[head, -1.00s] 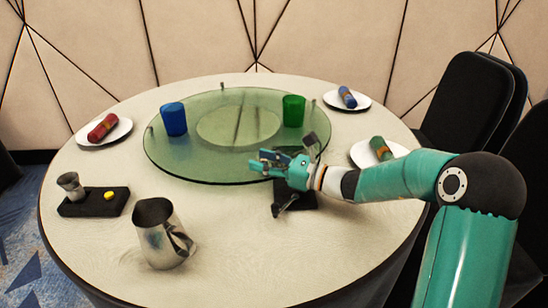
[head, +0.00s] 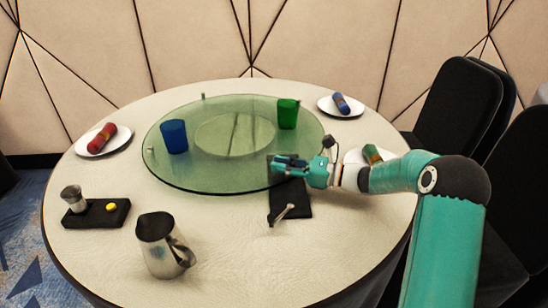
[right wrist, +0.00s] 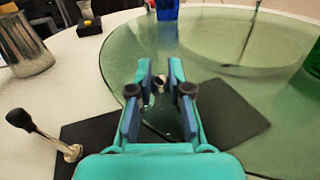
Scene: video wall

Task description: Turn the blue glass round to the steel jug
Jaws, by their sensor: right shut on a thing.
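The blue glass (head: 174,136) stands upright on the left part of the round green glass turntable (head: 200,180); its lower part also shows at the top of the right wrist view (right wrist: 167,10). The steel jug (head: 160,255) stands on the table at the front left, off the turntable, and shows in the right wrist view (right wrist: 22,45). My right gripper (head: 275,161) is at the turntable's front right rim. In the right wrist view its fingers (right wrist: 159,88) are shut around a small metal knob (right wrist: 158,78) on the rim, partly hidden. My left gripper is out of view.
A green glass (head: 288,114) stands at the turntable's back right. Plates with rolled napkins lie around it: red (head: 102,138), blue (head: 341,103), green (head: 372,154). A black tray (head: 85,218) holds a small steel cup (head: 73,199). A black mat (head: 303,198) lies below my gripper.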

